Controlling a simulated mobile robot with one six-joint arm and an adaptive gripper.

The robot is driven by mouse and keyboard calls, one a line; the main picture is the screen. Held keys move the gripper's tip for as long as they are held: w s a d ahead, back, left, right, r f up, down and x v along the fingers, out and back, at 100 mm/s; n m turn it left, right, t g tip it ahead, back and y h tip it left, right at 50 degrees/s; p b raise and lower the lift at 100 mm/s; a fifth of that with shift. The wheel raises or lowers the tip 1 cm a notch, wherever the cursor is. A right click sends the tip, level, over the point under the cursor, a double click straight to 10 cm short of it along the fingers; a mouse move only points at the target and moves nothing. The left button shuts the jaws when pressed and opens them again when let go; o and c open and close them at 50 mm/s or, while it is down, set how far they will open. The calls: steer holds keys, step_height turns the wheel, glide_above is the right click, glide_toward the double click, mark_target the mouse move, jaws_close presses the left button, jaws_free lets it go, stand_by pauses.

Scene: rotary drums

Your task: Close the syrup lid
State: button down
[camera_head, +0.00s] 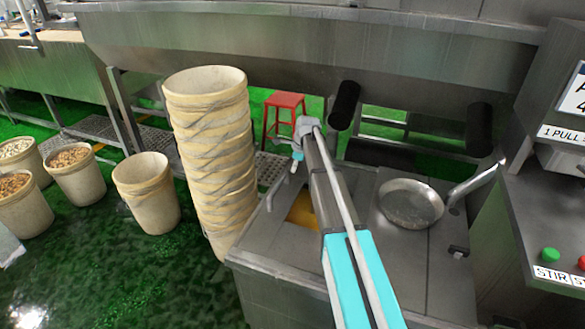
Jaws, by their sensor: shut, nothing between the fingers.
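The syrup (302,212) shows as an orange patch in an open hatch in the steel counter top (262,233). My arm crosses in front of the hatch and hides its right side. The lid cannot be made out clearly; a thin metal bar (275,190) stands at the hatch's left side and may be part of it. My gripper (293,167) is small in view, above and behind the hatch, pointing down. It is shut and empty, and looks apart from the bar.
A tall stack of cream buckets (212,150) stands close at the left of the counter. A round metal pan (410,203) sits in the counter to the right. A red stool (284,112) stands behind. A control panel with a green button (550,254) is at right.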

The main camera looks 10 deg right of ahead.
steer(key=shift+p+v, duration=2.55)
steer(key=shift+v, duration=0.4)
steer(key=shift+s, duration=0.1)
steer(key=shift+s+d, duration=0.1)
steer(key=shift+s, duration=0.05)
